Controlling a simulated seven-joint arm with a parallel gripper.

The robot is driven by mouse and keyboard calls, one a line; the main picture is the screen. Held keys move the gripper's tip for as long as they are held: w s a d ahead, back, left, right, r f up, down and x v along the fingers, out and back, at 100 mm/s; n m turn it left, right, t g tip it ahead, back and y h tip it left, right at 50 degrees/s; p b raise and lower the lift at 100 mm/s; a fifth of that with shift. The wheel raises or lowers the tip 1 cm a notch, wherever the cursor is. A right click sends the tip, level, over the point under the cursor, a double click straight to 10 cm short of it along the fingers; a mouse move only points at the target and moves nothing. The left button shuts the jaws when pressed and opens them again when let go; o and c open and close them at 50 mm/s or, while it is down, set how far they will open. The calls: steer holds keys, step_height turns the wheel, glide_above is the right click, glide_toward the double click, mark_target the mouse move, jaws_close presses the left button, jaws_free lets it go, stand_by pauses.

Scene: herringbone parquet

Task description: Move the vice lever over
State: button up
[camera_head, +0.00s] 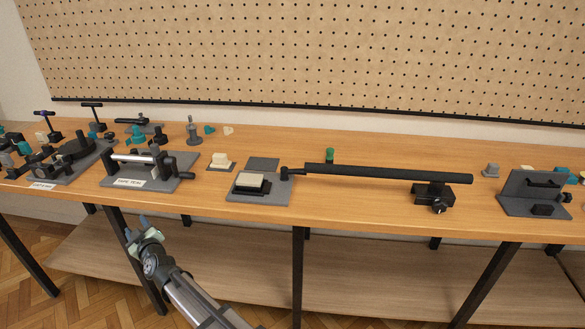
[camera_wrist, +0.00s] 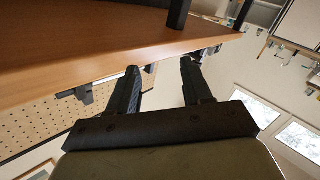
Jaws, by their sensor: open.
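A dark grey fixture that looks like the vice (camera_head: 150,168) stands at the left part of the bench. It has a pale horizontal cylinder (camera_head: 132,158) and a black upright lever or crank (camera_head: 170,165) at its right end. A white label is on its front, too small to read surely. Which part is the vice lever I cannot tell for certain. My gripper (camera_head: 138,227) is in front of and below the bench's front edge, apart from the fixture. In the wrist view my gripper (camera_wrist: 160,78) has its fingers spread with nothing between them.
The wooden bench top (camera_head: 330,215) has its front edge between my gripper and the fixture. Other dark fixtures (camera_head: 75,150) crowd the left. A cream block on a plate (camera_head: 248,184), a long black bar (camera_head: 390,173) and an angle bracket (camera_head: 535,190) stand to the right. A pegboard (camera_head: 300,50) backs it.

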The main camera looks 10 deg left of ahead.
steer(key=a+r+n+g+y, duration=0.15)
steer(key=a+r, duration=0.25)
steer(key=r, duration=0.5)
steer(key=a+r+n+y, duration=0.1)
steer(key=a+r+n, duration=0.25)
steer(key=r, duration=0.55)
steer(key=w+d+r+n+g, duration=0.1)
steer(key=w+d+r+g, duration=0.1)
steer(key=w+r, duration=0.15)
step_height(320, 180, up, 2)
steer(key=m+g+h, duration=0.2)
steer(key=g+h, duration=0.4)
steer(key=h, duration=1)
glide_above(294, 173)
steer(key=s, duration=0.2)
steer(key=shift+y, duration=0.25)
steer(key=w+f, duration=0.1)
steer(key=f, duration=0.7)
steer(key=w+f, duration=0.1)
steer(key=f, duration=0.4)
steer(key=shift+w+a, duration=0.3)
steer(key=shift+w, duration=0.05)
steer(key=shift+r, duration=0.1)
